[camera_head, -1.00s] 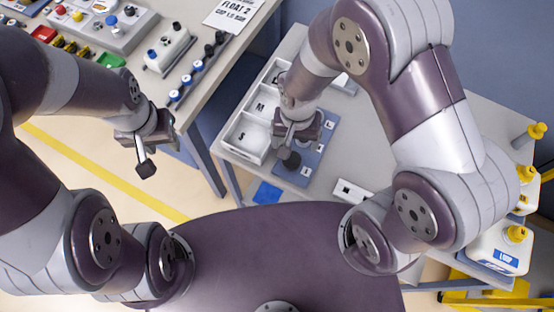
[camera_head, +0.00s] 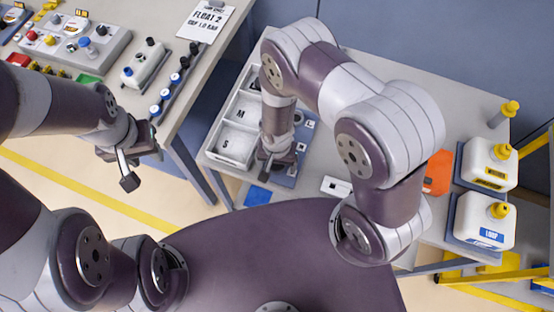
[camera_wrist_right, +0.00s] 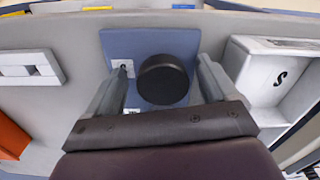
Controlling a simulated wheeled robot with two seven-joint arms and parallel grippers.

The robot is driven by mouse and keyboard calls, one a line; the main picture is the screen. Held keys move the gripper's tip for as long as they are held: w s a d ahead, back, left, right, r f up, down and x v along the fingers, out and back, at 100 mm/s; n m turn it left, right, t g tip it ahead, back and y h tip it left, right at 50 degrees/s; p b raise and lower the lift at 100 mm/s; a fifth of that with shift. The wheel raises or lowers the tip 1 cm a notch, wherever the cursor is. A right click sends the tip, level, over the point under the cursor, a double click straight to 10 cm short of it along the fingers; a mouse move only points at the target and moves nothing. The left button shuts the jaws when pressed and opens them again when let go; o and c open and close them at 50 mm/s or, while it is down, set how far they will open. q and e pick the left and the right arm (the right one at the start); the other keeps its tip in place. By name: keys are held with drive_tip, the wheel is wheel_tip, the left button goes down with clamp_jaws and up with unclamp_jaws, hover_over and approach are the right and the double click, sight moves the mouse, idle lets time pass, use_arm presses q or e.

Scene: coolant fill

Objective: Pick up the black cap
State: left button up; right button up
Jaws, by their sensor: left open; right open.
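A round black cap (camera_wrist_right: 163,79) sits on a blue pad (camera_wrist_right: 118,42) in the right wrist view. My right gripper (camera_wrist_right: 164,66) is open, with one finger on each side of the cap and a small gap showing on both sides. In the head view my right gripper (camera_head: 274,168) points down over the blue pad (camera_head: 290,178), and I cannot make out the cap beneath it. My left gripper (camera_head: 128,172) is open and empty, over the floor left of the table with the pad.
A white tray (camera_head: 232,147) with S and M compartments stands just left of the right gripper. White jugs (camera_head: 484,222) with yellow caps and an orange object (camera_head: 438,172) stand at the right. Another bench (camera_head: 150,105) at upper left holds small caps and a control panel.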

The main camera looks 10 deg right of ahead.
drive_tip(key=shift+a+f, duration=0.1)
drive_tip(key=c, duration=1.1)
